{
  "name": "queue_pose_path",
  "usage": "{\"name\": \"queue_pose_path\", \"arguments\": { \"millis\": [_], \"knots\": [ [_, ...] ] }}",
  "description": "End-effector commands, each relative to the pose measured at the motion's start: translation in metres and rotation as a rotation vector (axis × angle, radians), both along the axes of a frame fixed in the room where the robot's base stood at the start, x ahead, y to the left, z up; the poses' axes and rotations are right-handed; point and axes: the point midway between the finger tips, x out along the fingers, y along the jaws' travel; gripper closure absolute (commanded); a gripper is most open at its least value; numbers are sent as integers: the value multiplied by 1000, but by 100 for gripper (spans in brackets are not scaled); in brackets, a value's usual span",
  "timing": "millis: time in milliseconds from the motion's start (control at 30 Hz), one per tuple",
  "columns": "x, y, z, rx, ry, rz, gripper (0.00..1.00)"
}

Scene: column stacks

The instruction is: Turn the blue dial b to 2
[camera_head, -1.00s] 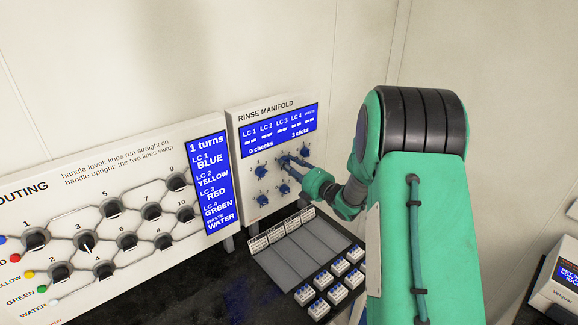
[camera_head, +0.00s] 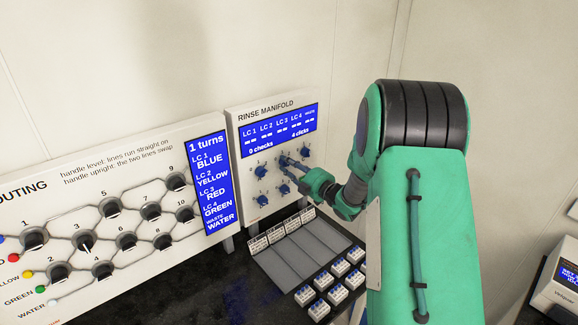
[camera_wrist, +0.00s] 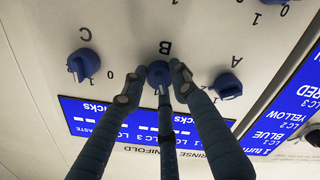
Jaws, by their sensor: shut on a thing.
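The blue dial b (camera_wrist: 164,74) is in the upper middle of the wrist view, which is upside down, under the letter B. My gripper (camera_wrist: 167,78) is shut on it, with blue-grey fingers around the knob. The fingers cover much of the dial, so I cannot tell which number it points to. In the head view my gripper (camera_head: 291,163) reaches the upper middle dial of the rinse manifold panel (camera_head: 239,205) from the right. The panel's blue display (camera_head: 280,131) reads 0 checks and 4 clicks.
Dial C (camera_wrist: 83,65) and dial A (camera_wrist: 227,85) flank dial b closely. Below the panel is a grey tray (camera_head: 285,266) with several small white blocks beside it. The routing panel (camera_head: 130,180) stands at left.

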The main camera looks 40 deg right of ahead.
Motion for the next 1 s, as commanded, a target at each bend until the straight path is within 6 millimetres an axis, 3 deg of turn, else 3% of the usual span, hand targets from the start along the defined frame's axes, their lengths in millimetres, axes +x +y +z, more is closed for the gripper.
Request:
{"name": "queue_pose_path", "arguments": {
  "millis": [1000],
  "knots": [
    [-1, 1, -1, 967, 4, -1, 98]
  ]
}}
